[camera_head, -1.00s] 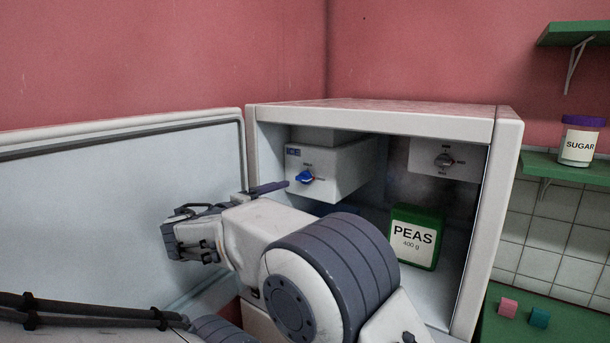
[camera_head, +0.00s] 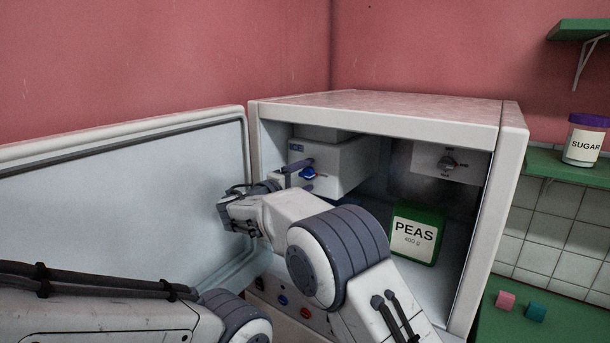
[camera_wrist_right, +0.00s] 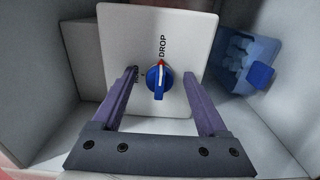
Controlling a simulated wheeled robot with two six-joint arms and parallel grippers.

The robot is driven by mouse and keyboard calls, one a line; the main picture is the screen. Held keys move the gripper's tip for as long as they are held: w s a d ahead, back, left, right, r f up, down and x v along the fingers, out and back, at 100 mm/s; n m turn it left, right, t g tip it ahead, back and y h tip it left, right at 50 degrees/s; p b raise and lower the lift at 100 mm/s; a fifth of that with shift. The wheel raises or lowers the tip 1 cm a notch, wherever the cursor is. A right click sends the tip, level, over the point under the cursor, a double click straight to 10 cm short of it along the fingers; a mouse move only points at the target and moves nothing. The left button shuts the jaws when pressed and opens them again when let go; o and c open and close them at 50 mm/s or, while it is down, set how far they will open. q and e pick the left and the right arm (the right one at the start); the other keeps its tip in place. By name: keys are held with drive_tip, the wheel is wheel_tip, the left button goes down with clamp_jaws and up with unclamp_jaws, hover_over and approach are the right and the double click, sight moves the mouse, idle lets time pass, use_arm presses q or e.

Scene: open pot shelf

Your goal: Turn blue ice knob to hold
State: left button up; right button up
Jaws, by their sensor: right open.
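The blue ice knob (camera_head: 309,174) is on the front of a white box (camera_head: 345,168) inside the open cabinet. In the right wrist view the knob (camera_wrist_right: 159,82) has its red-tipped pointer up toward the word DROP. A second label, left of the knob, is partly hidden by a finger. My right gripper (camera_wrist_right: 160,74) is open, with one finger on each side of the knob and visible gaps to it. In the head view my right gripper (camera_head: 307,177) reaches in at the box front. My left gripper is out of view.
The cabinet door (camera_head: 120,200) stands open on the left. A grey knob (camera_head: 448,163) is at the cabinet's back right, above a green PEAS box (camera_head: 416,233). A blue translucent container (camera_wrist_right: 246,62) is right of the white box. Red and blue buttons are below.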

clamp_jaws()
